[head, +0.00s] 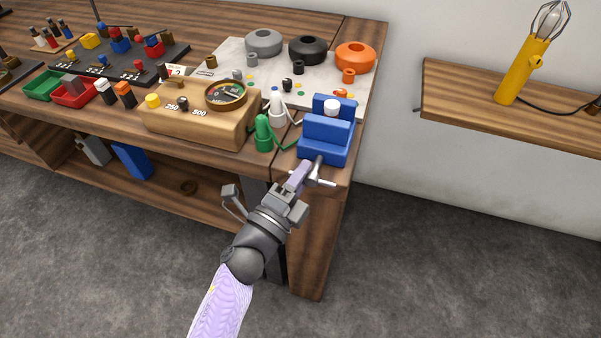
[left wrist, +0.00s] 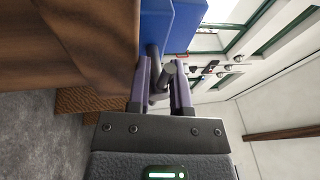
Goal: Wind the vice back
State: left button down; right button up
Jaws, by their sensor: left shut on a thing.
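A blue vice (head: 324,139) stands at the right front corner of the workbench, with a white round piece (head: 332,107) between its jaws. Its screw and grey handle bar (head: 323,181) stick out from the front. My left gripper (head: 303,178) is at this handle, shut on it. In the left wrist view the two fingers (left wrist: 161,88) sit on either side of the grey handle, with the blue vice body (left wrist: 165,22) beyond. The fingers partly hide the handle. My right gripper is not in view.
A wooden meter box (head: 200,118) and green and white bottle-like pieces (head: 263,133) stand left of the vice. Behind is a pale board (head: 225,62) with grey, black and orange rings. A wall shelf (head: 450,97) holds a yellow lamp (head: 515,75). The floor in front is clear.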

pick_arm(q)
jog(key=shift+s+d, duration=0.1)
jog(key=shift+d, duration=0.1)
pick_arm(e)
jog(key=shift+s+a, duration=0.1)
pick_arm(q)
jog(key=c, duration=0.8)
grip_release()
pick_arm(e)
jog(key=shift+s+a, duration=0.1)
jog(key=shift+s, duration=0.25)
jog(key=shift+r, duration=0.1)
